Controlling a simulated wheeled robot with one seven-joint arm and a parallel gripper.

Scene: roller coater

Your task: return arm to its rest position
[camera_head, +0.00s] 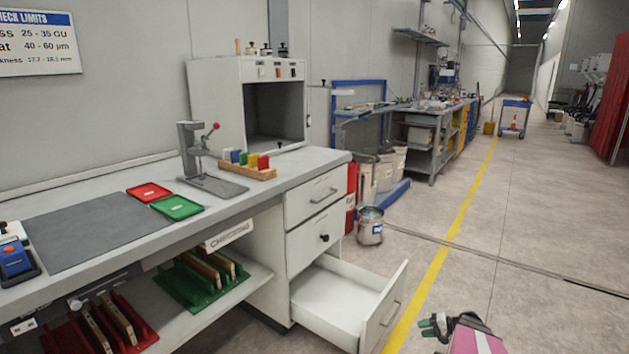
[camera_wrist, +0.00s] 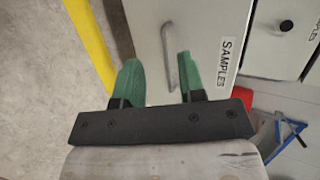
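My gripper (camera_head: 436,325) shows at the lower right of the head view, to the right of the open bottom drawer and over the floor. In the wrist view, the two green fingers of my gripper (camera_wrist: 158,82) stand apart with nothing between them, so it is open and empty. The drawer front (camera_wrist: 205,40) with a handle and a "SAMPLES" label lies beyond the fingers. The gripper appears apart from the handle (camera_wrist: 170,58). Most of my arm is out of view.
The bottom drawer (camera_head: 343,300) is pulled out from the workbench (camera_head: 115,245); the two drawers above are shut. A metal bucket (camera_head: 370,227) stands on the floor beyond. The floor (camera_head: 530,240) right of the yellow line (camera_head: 440,255) is clear.

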